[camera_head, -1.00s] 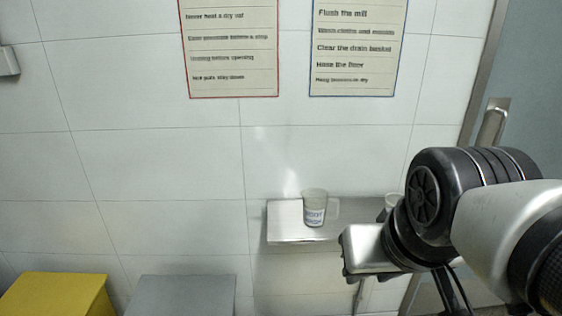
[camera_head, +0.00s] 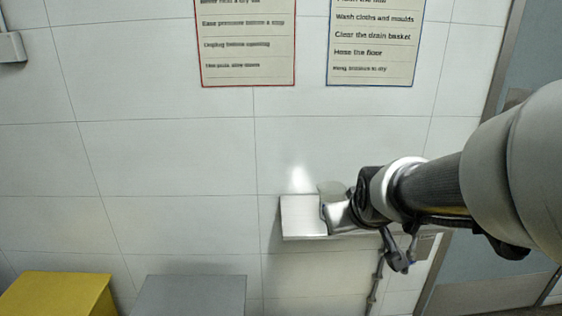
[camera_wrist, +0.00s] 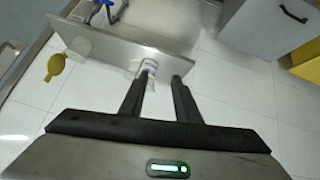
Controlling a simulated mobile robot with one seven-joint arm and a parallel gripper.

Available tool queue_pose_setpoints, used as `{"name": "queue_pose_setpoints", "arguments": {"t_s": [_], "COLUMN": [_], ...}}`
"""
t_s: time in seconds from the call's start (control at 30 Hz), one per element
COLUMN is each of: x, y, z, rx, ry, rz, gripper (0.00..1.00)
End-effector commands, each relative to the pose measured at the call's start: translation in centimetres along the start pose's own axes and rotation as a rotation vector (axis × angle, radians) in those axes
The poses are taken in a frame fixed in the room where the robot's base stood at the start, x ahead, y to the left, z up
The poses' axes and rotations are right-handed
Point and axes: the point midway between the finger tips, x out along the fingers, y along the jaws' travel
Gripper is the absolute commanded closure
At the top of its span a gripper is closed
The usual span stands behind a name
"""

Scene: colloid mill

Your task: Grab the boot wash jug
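The boot wash jug is a small pale jug with a blue-printed label. It stands on the metal wall shelf (camera_head: 300,215). In the head view only its pale upper part (camera_head: 330,187) shows, with my gripper in front of it. In the wrist view the jug (camera_wrist: 149,67) shows at the shelf's edge, just beyond the fingertips and closer to the left finger. My gripper (camera_wrist: 160,76) is open, its two fingers apart with nothing held between them. I cannot tell whether the left fingertip touches the jug.
In the wrist view a white container (camera_wrist: 78,49) and a yellowish object (camera_wrist: 56,66) are near the shelf's left end. A grey box (camera_head: 195,295) and a yellow box (camera_head: 55,295) stand lower left. A tiled wall with two posters (camera_head: 248,45) is behind; a door is at right.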

Motion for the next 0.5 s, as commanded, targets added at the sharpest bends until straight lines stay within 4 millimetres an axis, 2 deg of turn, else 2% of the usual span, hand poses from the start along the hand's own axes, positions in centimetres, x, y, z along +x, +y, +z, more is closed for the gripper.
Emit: {"name": "queue_pose_setpoints", "arguments": {"t_s": [0.03,0.2,0.33,0.4,0.5], "x": [4.3,14.3,19.9,21.9,23.6], "y": [0.2,1.7,3.5,4.6,6.1], "z": [0.3,-1.8,-1.8,-1.3,-0.4], "rx": [0.012,0.068,0.14,0.182,0.236], "ry": [0.047,0.302,0.496,0.589,0.692], "rz": [0.009,0.055,0.109,0.145,0.197], "gripper": [0.7,0.7,0.7,0.7,0.7]}}
